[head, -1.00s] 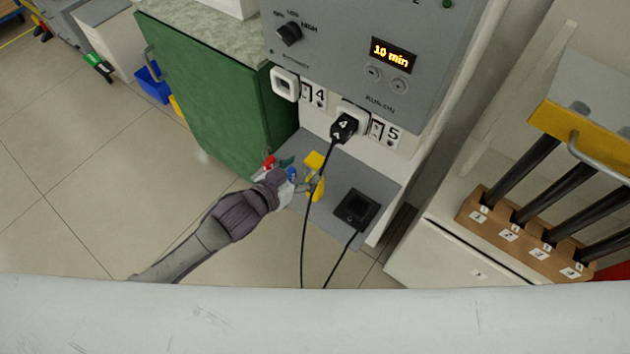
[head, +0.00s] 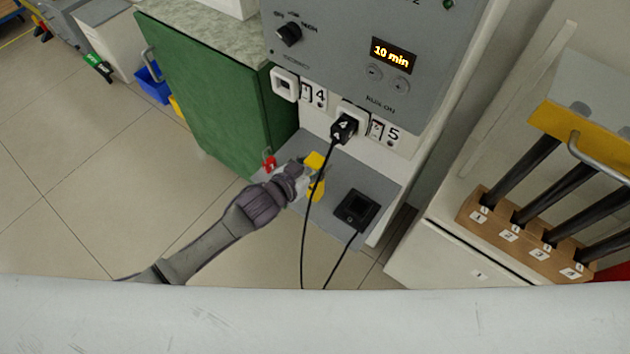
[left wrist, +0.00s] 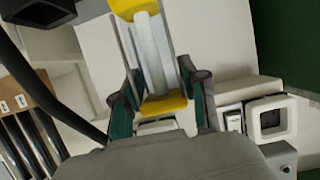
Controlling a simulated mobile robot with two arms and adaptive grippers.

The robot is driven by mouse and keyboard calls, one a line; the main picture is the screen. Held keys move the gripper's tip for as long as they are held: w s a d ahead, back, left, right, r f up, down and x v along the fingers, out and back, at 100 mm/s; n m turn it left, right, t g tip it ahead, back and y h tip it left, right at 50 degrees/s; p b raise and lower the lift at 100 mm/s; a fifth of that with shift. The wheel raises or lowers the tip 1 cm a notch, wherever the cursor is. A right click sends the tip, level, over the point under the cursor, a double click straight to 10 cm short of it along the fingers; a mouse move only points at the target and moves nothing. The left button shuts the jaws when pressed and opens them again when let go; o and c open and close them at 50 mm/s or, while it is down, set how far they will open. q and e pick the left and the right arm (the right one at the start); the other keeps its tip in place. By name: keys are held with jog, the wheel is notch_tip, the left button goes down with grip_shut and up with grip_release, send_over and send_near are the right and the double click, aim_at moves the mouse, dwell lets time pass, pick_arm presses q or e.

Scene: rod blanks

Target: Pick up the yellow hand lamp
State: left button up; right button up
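The yellow hand lamp (head: 315,190) stands on the grey shelf under the panel in the head view, partly hidden by my left gripper (head: 304,180). In the left wrist view its yellow end (left wrist: 163,105) and pale tube (left wrist: 152,50) lie between the two fingers of my left gripper (left wrist: 160,85). The fingers straddle the lamp, one on each side, and look open. Whether the pads touch it is hard to tell. My right gripper is not in view.
A black plug (head: 344,128) sits in the panel, its cable hanging close beside the lamp. A black socket box (head: 356,209) is on the shelf to the right. A green cabinet (head: 215,100) stands left. A wooden rack (head: 525,240) holds dark rods at right.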

pick_arm(q)
grip_shut()
